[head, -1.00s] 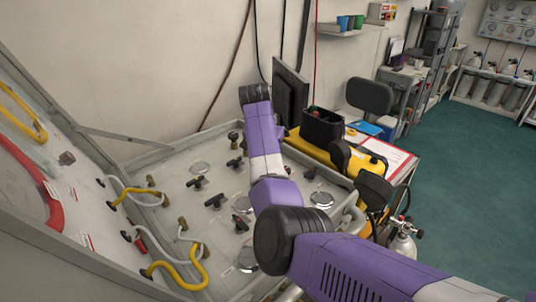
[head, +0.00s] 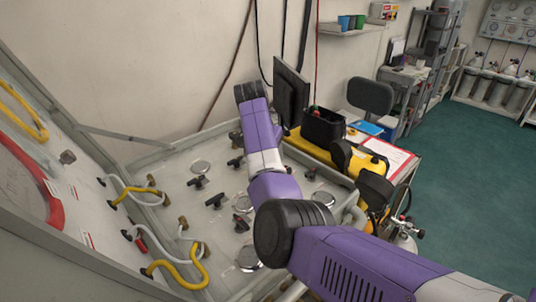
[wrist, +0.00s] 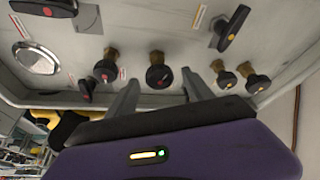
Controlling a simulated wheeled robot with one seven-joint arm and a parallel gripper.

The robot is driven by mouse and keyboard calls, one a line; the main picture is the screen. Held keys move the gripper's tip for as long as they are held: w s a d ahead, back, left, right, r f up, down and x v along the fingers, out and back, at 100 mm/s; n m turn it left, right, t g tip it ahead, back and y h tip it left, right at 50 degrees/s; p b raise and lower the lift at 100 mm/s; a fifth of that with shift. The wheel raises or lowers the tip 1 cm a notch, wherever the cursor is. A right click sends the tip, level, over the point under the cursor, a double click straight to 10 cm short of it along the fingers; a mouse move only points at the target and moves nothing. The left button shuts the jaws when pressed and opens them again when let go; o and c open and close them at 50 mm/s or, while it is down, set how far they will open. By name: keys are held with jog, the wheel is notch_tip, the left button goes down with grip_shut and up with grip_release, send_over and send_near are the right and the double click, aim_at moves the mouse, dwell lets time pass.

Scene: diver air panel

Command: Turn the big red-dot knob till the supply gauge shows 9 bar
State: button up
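In the wrist view my gripper (wrist: 161,82) is open, its two grey fingers apart. A large round black knob with a red dot (wrist: 160,76) on a brass stem shows between the fingertips; I cannot tell whether they touch it. A smaller black knob with a red dot (wrist: 106,71) is just left of it. A round gauge (wrist: 37,57) is at the far left, its reading not legible. In the head view the panel (head: 175,215) lies under my arm, and my gripper and the big knob are hidden or not distinguishable.
Two yellow-dot knobs (wrist: 226,79) (wrist: 257,83) are right of the fingers. A red-dot T-handle (wrist: 46,7) and a yellow-dot one (wrist: 233,27) are on the panel above. Yellow hoses (head: 185,275) cross the panel's left. A black monitor (head: 291,93) stands behind my arm.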

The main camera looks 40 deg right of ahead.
jog(key=b+v, duration=0.1)
jog(key=v, duration=0.6)
jog(key=shift+a+r+b, duration=0.15)
jog(key=shift+r+b, duration=0.2)
jog(key=shift+s, duration=0.1)
dwell(0.4)
